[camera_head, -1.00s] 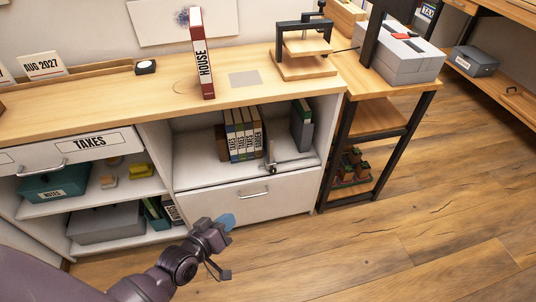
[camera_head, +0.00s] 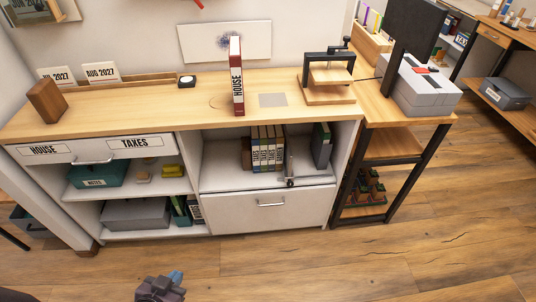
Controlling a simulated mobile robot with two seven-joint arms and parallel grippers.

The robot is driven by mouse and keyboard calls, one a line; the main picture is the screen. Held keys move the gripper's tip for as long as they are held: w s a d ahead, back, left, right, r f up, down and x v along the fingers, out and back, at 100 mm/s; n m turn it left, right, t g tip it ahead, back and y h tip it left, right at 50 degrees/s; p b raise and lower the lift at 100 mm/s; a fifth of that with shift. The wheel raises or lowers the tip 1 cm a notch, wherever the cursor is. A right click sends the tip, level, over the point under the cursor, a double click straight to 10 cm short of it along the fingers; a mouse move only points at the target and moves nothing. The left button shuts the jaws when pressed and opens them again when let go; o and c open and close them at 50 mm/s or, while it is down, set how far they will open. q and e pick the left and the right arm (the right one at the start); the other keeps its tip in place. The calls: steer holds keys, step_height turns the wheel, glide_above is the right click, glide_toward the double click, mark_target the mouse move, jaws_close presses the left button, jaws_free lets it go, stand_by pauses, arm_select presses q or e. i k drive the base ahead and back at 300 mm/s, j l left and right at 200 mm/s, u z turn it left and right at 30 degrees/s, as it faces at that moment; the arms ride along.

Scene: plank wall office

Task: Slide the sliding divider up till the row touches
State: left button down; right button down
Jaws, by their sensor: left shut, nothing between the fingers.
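The sliding divider (camera_head: 289,165) is a thin grey upright plate in the open shelf bay of the white cabinet. It stands just right of the row of binders (camera_head: 264,150), which are upright with labelled spines in several colours. From this angle I cannot tell whether the divider touches the row. My left gripper (camera_head: 172,280) is at the bottom edge of the view, low in front of the cabinet and well away from the divider. It is shut and empty, and only its end shows. My right gripper is out of view.
A green-and-grey binder (camera_head: 321,146) stands right of the divider. A closed drawer (camera_head: 268,212) is below the bay. A red HOUSE binder (camera_head: 237,80) stands on the wooden top. A black-framed side table (camera_head: 400,145) is at right. The floor in front is clear.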

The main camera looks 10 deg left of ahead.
mark_target(288, 173)
steer(key=i+l+u, duration=0.5)
steer(key=l, duration=0.25)
steer(key=i+l, duration=0.15)
steer(key=l, duration=0.15)
steer(key=i+l, duration=0.15)
steer(key=l, duration=0.15)
steer(key=i+l+u, duration=0.1)
steer(key=l, duration=0.25)
steer(key=i+l, duration=0.15)
steer(key=l, duration=0.15)
